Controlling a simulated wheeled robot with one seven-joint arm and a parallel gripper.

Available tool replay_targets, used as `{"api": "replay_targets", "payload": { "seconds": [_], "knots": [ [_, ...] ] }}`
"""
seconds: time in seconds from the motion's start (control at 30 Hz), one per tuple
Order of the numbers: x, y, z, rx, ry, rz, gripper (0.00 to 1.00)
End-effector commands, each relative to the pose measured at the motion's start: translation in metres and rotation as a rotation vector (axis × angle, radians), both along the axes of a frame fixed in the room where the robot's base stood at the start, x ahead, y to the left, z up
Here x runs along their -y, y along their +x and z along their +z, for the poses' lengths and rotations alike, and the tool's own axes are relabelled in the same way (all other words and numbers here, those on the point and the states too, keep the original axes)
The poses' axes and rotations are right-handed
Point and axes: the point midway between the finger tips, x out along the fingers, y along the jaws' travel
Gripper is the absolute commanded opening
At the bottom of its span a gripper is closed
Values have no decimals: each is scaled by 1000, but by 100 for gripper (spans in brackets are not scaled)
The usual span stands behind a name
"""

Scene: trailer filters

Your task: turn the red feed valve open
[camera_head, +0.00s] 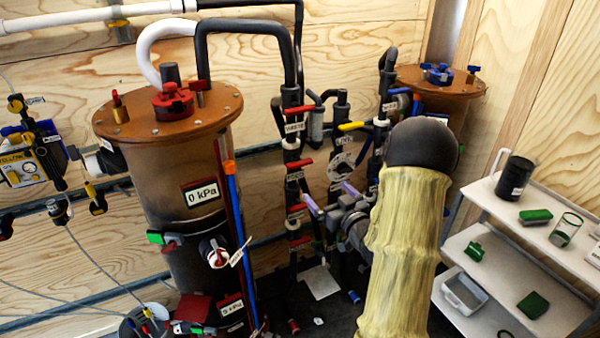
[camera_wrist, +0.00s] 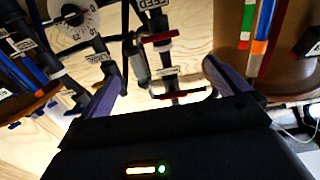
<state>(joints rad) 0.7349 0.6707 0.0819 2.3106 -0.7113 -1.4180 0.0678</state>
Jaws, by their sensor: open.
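Red lever handles sit one above another on the dark vertical pipe in the head view. In the wrist view, which is turned upside down, the fingers of my gripper (camera_wrist: 163,75) stand apart on either side of the pipe. I see no contact with either.
A brown-lidded filter tank (camera_head: 180,150) with a 0 kPa tag stands left of the pipe. A second tank lid (camera_head: 440,82) is behind my arm. A yellow lever (camera_head: 350,126) is close right. A white shelf cart (camera_head: 520,240) stands at right.

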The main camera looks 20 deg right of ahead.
Motion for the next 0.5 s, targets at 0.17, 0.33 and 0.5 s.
{"api": "replay_targets", "payload": {
  "seconds": [0.17, 0.33, 0.5],
  "knots": [
    [0, 0, 2, -1, -1, -1, 100],
    [-1, 4, 2, -2, -1, 1, 100],
    [-3, 21, 2, -2, -2, 5, 100]
  ]
}}
